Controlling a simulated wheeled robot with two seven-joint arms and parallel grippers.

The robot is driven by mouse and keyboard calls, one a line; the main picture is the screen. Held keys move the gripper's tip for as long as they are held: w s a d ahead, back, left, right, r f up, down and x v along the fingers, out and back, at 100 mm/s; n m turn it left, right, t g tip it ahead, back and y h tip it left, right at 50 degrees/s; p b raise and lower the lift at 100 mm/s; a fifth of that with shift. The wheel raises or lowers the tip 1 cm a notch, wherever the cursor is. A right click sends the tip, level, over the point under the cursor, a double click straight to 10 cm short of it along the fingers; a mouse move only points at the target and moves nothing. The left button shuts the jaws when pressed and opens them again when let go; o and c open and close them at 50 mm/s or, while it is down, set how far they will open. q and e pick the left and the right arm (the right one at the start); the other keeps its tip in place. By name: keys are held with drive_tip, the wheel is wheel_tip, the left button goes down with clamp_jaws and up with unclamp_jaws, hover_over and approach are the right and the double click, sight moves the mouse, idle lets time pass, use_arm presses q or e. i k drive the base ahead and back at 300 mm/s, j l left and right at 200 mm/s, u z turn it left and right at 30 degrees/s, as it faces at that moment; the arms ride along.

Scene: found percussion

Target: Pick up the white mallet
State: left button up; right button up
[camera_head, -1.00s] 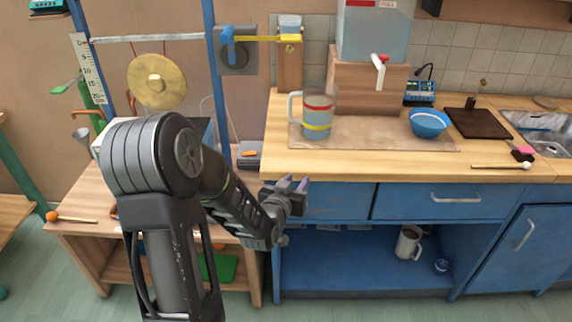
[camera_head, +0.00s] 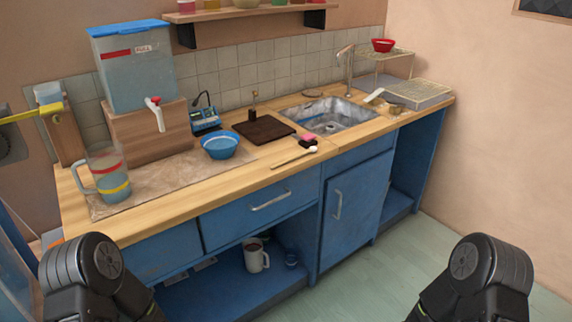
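The white mallet (camera_head: 295,156) lies on the wooden counter near its front edge, in front of the sink and the dark board. It has a thin light wooden stick and a small white head at its right end. Both of my arms show at the bottom of the view, one at the left and one at the right, well apart from the mallet. Neither gripper is in view.
A pink-and-black sponge (camera_head: 307,139) lies just behind the mallet head. A dark board (camera_head: 263,129), a blue bowl (camera_head: 220,146), a jug (camera_head: 108,173) and a sink (camera_head: 327,114) are also on the counter (camera_head: 170,212). The floor at right is clear.

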sight(313, 149)
drive_tip(key=u, duration=0.6)
drive_tip(key=i+l+u, duration=0.15)
drive_tip(key=l+u, duration=0.25)
drive_tip(key=i+l+u, duration=0.1)
drive_tip(key=l+u, duration=0.8)
drive_tip(key=l, duration=1.1)
